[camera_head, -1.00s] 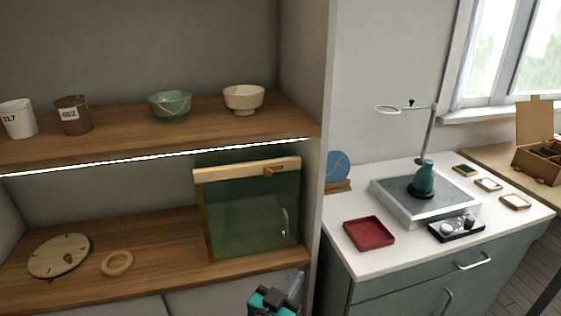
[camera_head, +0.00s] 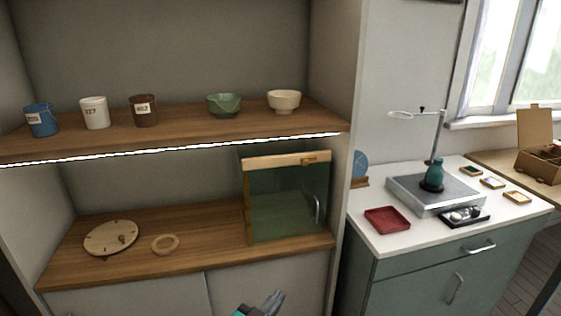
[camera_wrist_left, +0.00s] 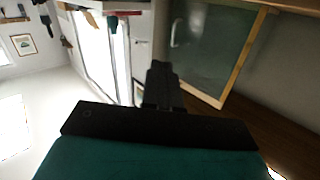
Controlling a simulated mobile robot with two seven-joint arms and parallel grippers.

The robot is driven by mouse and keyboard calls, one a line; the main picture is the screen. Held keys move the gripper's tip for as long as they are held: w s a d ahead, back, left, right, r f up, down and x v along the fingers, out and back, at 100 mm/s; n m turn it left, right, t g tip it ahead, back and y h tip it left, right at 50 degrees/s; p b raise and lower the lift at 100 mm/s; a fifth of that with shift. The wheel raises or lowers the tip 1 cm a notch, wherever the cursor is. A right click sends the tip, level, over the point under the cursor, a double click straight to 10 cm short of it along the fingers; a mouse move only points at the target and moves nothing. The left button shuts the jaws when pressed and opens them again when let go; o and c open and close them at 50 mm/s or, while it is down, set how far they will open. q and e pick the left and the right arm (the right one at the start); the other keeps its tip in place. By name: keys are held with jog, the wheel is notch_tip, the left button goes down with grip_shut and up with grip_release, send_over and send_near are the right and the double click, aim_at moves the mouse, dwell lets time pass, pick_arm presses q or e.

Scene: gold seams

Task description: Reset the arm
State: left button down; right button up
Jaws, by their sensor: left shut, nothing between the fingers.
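My left gripper (camera_head: 272,301) shows at the bottom of the head view, in front of the lower cabinet doors. It is shut and holds nothing. In the left wrist view its closed fingers (camera_wrist_left: 163,82) point up the picture, with the glass-fronted case (camera_wrist_left: 212,45) beyond them to the right. My right gripper is not in the head view.
The wooden shelf holds cups and bowls above. Below stand a round wooden disc (camera_head: 111,238), a ring (camera_head: 165,244) and the glass-fronted case (camera_head: 288,200). A white counter (camera_head: 404,241) at right carries a red tray (camera_head: 387,219) and a teal vase (camera_head: 434,174) on a metal platform.

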pick_arm(q)
jog(key=a+f+m+g+y, duration=0.1)
jog(key=a+f+m+y, duration=0.15)
jog(key=a, duration=1.05)
jog(key=a+f+m+y, duration=0.1)
jog(key=a+f, duration=0.2)
jog(key=a, duration=0.9)
jog(key=s+a+f+n+g+y, duration=0.1)
jog(key=s+n+g+y, duration=0.25)
jog(key=s, duration=1.75)
jog(key=d+n, duration=0.4)
jog(key=d, duration=0.5)
jog(key=shift+w+d+n, duration=0.2)
jog(key=shift+d+n, duration=0.1)
jog(key=shift+d, duration=0.05)
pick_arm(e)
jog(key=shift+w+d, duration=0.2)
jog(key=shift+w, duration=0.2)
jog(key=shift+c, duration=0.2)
